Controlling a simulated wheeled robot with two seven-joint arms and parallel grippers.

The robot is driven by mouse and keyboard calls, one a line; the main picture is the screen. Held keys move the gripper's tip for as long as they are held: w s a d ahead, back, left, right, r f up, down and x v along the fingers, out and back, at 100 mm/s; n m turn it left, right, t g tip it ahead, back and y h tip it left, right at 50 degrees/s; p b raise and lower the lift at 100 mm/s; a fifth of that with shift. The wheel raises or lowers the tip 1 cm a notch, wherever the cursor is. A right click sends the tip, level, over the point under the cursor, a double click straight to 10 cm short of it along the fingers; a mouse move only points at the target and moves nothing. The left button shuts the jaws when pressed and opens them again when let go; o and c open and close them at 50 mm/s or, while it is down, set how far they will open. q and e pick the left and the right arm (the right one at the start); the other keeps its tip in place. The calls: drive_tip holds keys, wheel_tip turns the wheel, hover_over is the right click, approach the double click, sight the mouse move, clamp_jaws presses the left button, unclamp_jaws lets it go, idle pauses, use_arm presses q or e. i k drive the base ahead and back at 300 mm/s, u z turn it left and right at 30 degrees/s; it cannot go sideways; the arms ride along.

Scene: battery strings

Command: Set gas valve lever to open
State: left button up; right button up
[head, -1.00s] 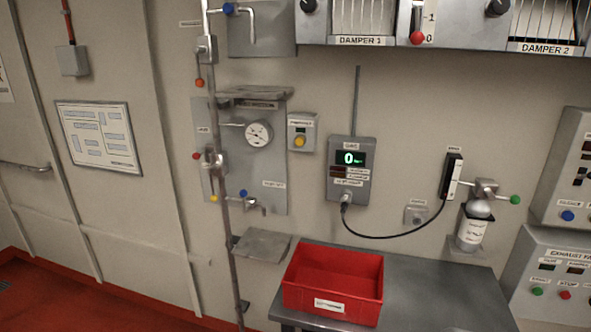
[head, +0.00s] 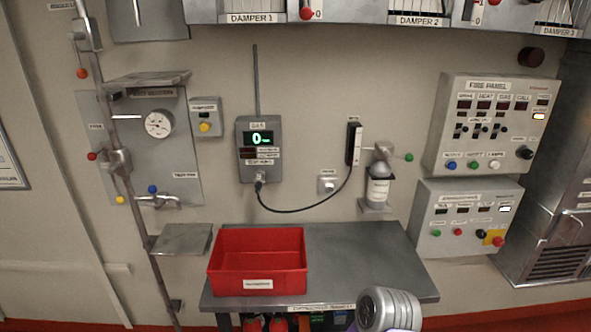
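No label that I can read clearly marks a gas valve lever. A vertical pipe (head: 131,195) on the left carries fittings with coloured knobs. A red knob (head: 82,73) hangs below the upper fitting. A second red knob (head: 92,156) points left at the middle fitting, with a yellow knob (head: 120,200) below it. A blue knob (head: 152,188) tops a small tap on the panel. A green-ended lever (head: 409,157) points right from the fitting above a white canister (head: 377,190). Neither gripper shows in the head view.
A grey gas meter (head: 257,170) reading 0 is cabled to a black handset (head: 354,142). A red bin (head: 258,262) stands on the left of a grey table (head: 345,245), whose right top is mostly clear. Control panels (head: 492,125) are at right; dampers are above.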

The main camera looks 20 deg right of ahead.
sight(408, 158)
drive_tip(key=z, duration=2.2)
drive_tip(key=i, duration=0.35)
drive_tip(key=u, duration=0.35)
